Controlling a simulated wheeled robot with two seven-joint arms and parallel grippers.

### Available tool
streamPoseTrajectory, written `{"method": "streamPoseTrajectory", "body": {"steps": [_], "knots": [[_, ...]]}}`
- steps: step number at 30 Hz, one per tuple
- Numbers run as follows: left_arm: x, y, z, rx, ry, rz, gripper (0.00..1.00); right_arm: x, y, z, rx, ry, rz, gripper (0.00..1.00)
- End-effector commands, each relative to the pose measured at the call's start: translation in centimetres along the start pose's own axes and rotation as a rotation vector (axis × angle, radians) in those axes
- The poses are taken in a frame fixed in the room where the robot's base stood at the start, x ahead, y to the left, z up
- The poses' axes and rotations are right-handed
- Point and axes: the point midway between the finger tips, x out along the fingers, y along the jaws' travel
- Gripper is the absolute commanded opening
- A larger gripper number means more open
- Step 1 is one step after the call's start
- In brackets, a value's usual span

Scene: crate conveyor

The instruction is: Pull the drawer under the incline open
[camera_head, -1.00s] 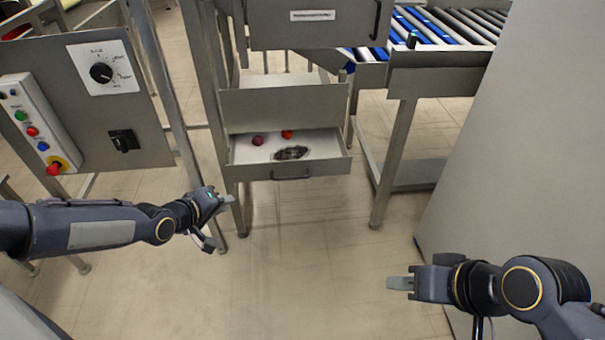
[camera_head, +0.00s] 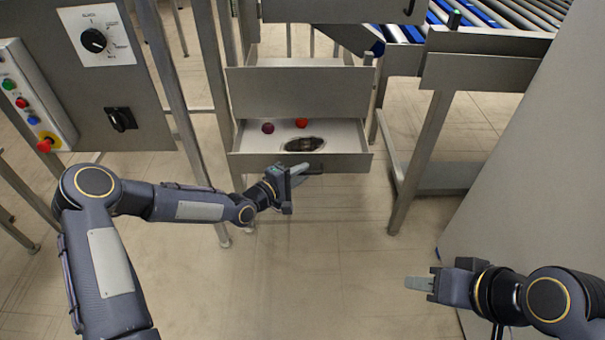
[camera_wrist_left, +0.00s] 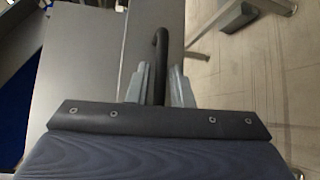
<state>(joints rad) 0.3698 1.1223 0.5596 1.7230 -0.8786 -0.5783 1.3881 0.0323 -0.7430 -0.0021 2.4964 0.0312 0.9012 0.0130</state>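The grey metal drawer (camera_head: 340,163) stands partly open below a grey panel of the frame. Its white inside shows two small red round things and a dark oval thing. Its dark bar handle (camera_wrist_left: 160,50) shows in the left wrist view. My left gripper (camera_head: 297,174) is at the drawer front. In the left wrist view the handle lies between the two fingers (camera_wrist_left: 158,85), with narrow gaps beside it, so it looks open around the handle. My right gripper (camera_head: 418,283) is away from the drawer at lower right; its finger opening is not clear.
A closed upper drawer (camera_head: 330,10) is above. A control panel (camera_head: 110,85) with knobs and a button box (camera_head: 30,95) stands left. A roller conveyor (camera_head: 490,20) is at upper right, and a large grey panel (camera_head: 530,170) is right. The floor in front is clear.

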Motion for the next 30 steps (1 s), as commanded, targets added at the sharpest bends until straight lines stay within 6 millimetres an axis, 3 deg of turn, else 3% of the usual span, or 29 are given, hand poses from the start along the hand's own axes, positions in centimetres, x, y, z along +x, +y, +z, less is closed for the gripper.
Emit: {"method": "streamPoseTrajectory", "body": {"steps": [11,16,30], "knots": [[0.86,-0.04,0.02,0.000,0.000,-0.001,0.20,0.10,0.04,0.05,0.000,0.000,0.000,0.36],[0.84,-0.03,0.02,0.000,0.000,-0.001,0.00,0.10,0.04,0.05,0.000,0.000,0.000,0.36],[-0.09,-0.45,0.94,-0.002,-0.002,-0.003,0.00,0.38,0.17,0.19,0.000,0.000,0.000,0.36]]}}
